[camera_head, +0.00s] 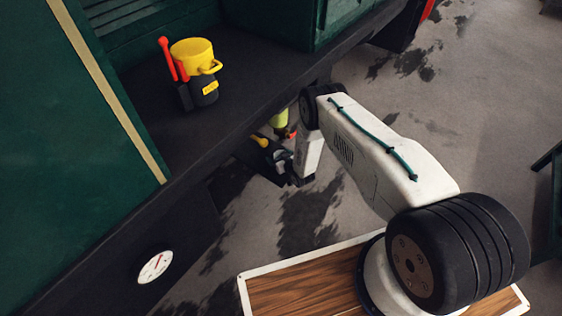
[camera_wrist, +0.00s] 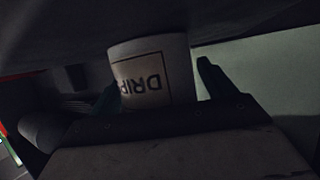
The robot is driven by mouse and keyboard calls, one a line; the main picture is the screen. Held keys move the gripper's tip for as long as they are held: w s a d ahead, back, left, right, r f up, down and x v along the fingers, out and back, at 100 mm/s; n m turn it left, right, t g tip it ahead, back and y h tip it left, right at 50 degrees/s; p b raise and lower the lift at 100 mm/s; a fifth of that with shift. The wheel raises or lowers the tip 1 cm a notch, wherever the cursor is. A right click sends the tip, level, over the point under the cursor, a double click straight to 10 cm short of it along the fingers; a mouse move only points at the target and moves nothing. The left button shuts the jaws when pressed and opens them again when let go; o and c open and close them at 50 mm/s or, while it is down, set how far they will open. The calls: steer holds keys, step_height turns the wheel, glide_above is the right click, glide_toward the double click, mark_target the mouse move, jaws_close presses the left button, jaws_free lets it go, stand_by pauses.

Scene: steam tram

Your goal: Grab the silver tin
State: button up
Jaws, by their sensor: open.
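A pale grey, silver-looking tin (camera_wrist: 178,70) with a label that reads "DRIP", upside down in the wrist view, stands between the fingers of my gripper (camera_wrist: 155,88). One dark finger is at its left and the other at its right, with a small gap visible on the right. The jaws are open. The tin's end is cut off by a dark surface along the top of the wrist view. In the head view my gripper (camera_head: 279,162) is low, beside the edge of the dark ledge, and I cannot make out the tin there.
The dark ledge (camera_head: 240,120) of the green tram overhangs near my gripper. A yellow-green object (camera_head: 280,118) is close behind the gripper. A white gauge (camera_head: 155,267) is at lower left.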

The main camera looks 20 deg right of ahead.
steer(key=c, duration=1.2)
steer(key=shift+r, duration=0.1)
